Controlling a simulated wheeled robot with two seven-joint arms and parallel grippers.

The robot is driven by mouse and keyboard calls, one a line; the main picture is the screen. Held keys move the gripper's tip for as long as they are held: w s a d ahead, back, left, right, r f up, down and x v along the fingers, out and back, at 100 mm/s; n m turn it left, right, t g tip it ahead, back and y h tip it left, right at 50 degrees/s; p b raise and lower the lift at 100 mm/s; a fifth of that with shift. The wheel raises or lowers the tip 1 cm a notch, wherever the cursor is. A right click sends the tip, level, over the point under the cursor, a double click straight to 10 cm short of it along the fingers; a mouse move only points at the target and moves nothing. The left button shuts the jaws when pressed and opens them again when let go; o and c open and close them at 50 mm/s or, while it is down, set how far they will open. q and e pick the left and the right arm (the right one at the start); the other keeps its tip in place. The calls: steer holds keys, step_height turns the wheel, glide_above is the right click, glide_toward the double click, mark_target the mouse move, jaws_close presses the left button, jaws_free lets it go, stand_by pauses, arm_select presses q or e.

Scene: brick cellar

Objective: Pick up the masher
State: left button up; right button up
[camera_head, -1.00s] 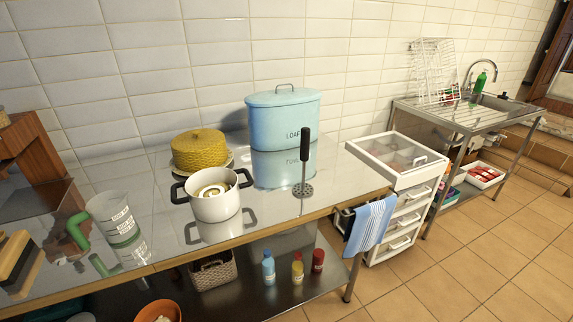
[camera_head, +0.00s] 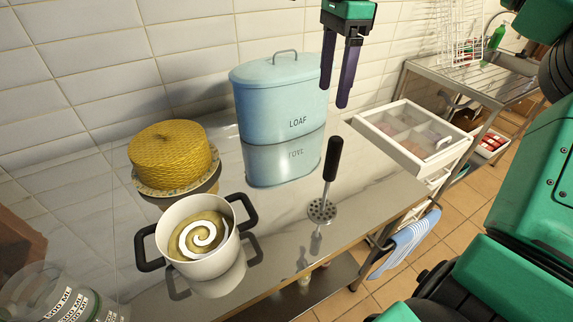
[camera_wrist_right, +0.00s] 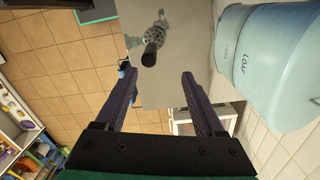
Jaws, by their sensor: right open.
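The masher (camera_head: 331,165) stands upright on the steel counter, its black handle up and its round perforated metal head (camera_head: 322,210) down on the surface. My right gripper (camera_head: 333,97) hangs open and empty above and behind the masher, in front of the blue loaf bin. In the right wrist view the masher's black handle (camera_wrist_right: 150,55) points toward the camera, beyond the open fingers (camera_wrist_right: 155,75) and between their lines. The fingers do not touch it. My left gripper is in neither view.
The blue loaf bin (camera_head: 280,105) stands behind the masher. A white pot (camera_head: 198,255) with swirled contents and a yellow cake (camera_head: 170,155) are to the left. A white drawer unit (camera_head: 410,150) stands at the right, beyond the counter's edge.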

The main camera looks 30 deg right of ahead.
glide_above(334, 152)
steer(key=d, duration=0.1)
step_height(334, 152, down, 6)
steer(key=shift+w+f, duration=0.1)
steer(key=shift+f, duration=0.05)
steer(key=f, duration=0.1)
steer(key=w+f, duration=0.1)
steer(key=shift+a+f, duration=0.1)
steer(key=shift+f, duration=0.2)
steer(key=f+p, duration=0.1)
steer(key=f, duration=0.3)
steer(key=shift+s+f, duration=0.1)
steer(key=shift+s, duration=0.1)
steer(key=shift+d+f, duration=0.2)
steer(key=shift+f, duration=0.2)
steer(key=shift+w+a, duration=0.1)
steer(key=c, duration=1)
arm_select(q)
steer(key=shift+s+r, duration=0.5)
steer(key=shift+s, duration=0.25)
arm_select(e)
jaws_close()
